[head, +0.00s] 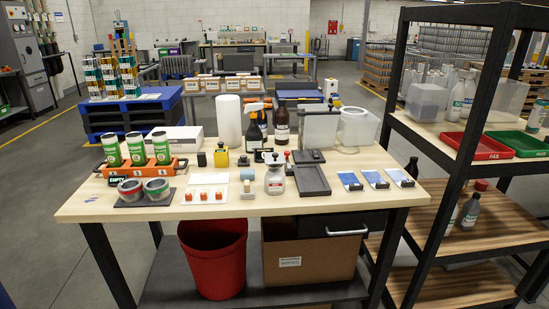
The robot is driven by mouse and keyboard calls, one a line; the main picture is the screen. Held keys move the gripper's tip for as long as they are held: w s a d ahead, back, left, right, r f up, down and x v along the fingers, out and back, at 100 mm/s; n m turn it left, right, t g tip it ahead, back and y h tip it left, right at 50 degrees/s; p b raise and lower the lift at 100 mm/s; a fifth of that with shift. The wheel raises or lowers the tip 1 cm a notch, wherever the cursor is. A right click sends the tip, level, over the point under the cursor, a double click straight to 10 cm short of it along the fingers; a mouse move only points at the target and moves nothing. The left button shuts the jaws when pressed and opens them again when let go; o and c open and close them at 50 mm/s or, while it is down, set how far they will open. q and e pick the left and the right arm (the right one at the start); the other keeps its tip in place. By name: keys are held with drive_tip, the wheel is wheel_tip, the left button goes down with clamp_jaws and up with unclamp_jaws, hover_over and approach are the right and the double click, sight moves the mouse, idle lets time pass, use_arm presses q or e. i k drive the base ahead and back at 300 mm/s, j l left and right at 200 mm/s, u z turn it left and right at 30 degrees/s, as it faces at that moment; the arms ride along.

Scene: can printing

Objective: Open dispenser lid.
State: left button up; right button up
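A squat silver-white dispenser bottle (275,181) with a dark top and a red label stands near the front middle of the wooden workbench (235,210). It appears upright with its top on; the lid is too small to make out in detail. It is the likeliest dispenser, though a yellow container with a black cap (220,157) stands farther back to its left. Neither of my grippers is in the head view.
A dark grey tray (312,186) lies just right of the dispenser. A small stamp-like block (247,189) stands to its left. Clear bins (320,130), a spray bottle (256,130) and a brown bottle (281,126) stand behind. A black shelf rack (461,130) rises on the right.

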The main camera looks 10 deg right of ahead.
sight(270, 159)
drive_tip(key=i+l+u, duration=0.1)
drive_tip(key=l+u, duration=0.25)
drive_tip(key=i+l+u, duration=0.1)
drive_tip(key=l+u, duration=0.2)
drive_tip(key=l, duration=0.15)
drive_tip(key=l+u, duration=0.35)
